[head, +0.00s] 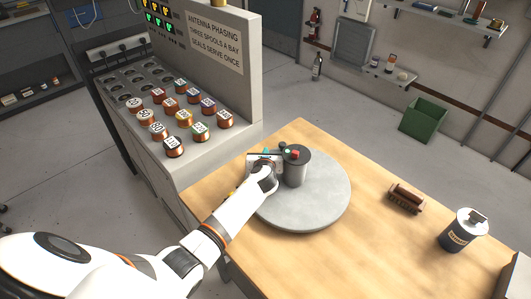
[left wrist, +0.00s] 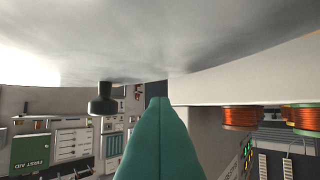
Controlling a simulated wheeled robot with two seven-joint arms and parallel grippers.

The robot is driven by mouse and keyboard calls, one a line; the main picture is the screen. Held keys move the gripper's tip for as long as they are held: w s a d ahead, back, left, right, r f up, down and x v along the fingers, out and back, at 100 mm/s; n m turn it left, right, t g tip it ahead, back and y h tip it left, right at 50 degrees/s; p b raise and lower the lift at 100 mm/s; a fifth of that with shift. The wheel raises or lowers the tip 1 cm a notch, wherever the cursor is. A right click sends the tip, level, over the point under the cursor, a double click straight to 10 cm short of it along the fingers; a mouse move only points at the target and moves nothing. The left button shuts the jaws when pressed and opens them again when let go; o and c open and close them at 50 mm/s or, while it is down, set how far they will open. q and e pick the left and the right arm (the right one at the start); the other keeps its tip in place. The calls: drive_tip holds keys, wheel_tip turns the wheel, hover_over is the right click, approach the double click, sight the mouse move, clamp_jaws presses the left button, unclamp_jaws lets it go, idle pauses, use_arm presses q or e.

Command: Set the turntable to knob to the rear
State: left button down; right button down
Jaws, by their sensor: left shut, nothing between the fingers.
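The turntable (head: 325,205) is a round grey disc on the wooden table. In the left wrist view, a black knob (left wrist: 102,100) stands out from a pale grey surface. My left gripper (head: 265,153) is shut and empty at the disc's far left, beside the cylinder. Its teal fingers (left wrist: 158,135) show close up. My right gripper is not in view.
A rack with several copper spools (head: 183,118) stands left of the table. A brown object (head: 406,198) and a dark labelled can (head: 461,232) stand on the table's right side. A green bin (head: 423,120) is on the floor beyond. The table's near middle is clear.

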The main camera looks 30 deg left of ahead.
use_arm(q)
drive_tip(key=c, duration=2.2)
unclamp_jaws()
drive_tip(key=c, duration=1.2)
unclamp_jaws()
drive_tip(key=shift+o, duration=0.2)
drive_tip(key=p+v, duration=0.1)
drive_tip(key=v, duration=1.1)
drive_tip(key=shift+s, duration=0.1)
drive_tip(key=shift+f, duration=0.1)
